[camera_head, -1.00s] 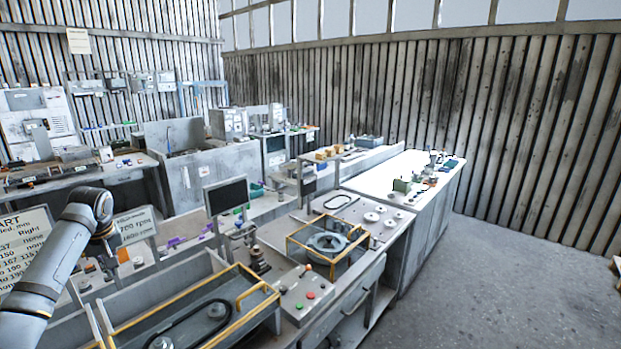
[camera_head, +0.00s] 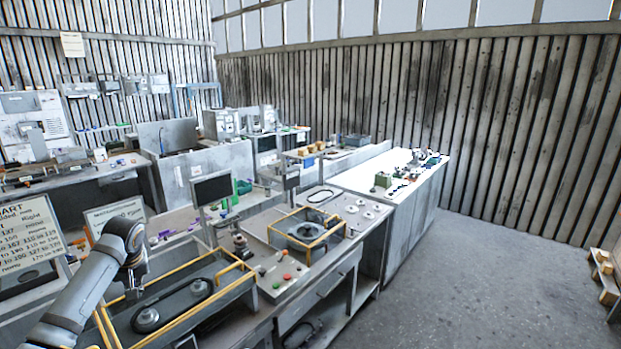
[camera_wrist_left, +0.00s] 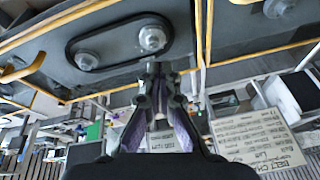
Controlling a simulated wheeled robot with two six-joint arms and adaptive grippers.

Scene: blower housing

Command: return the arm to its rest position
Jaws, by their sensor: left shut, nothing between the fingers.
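My left arm comes in at the lower left of the head view. Its gripper (camera_head: 134,294) points down above the near yellow-railed tray (camera_head: 232,284). In the left wrist view my left gripper (camera_wrist_left: 157,70) has its fingers together with nothing between them. Beyond the fingertips is the tray's dark belt (camera_wrist_left: 117,40), looped around two round pulleys (camera_wrist_left: 152,38). The fingers look clear of the belt, though the exact gap cannot be told. My right gripper is not in view.
A chart board (camera_head: 30,236) stands at the left, close to my left arm; it also shows in the wrist view (camera_wrist_left: 262,138). A monitor (camera_head: 213,188) and a button panel (camera_head: 280,277) stand beyond the tray. Open floor (camera_head: 470,280) lies at the right.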

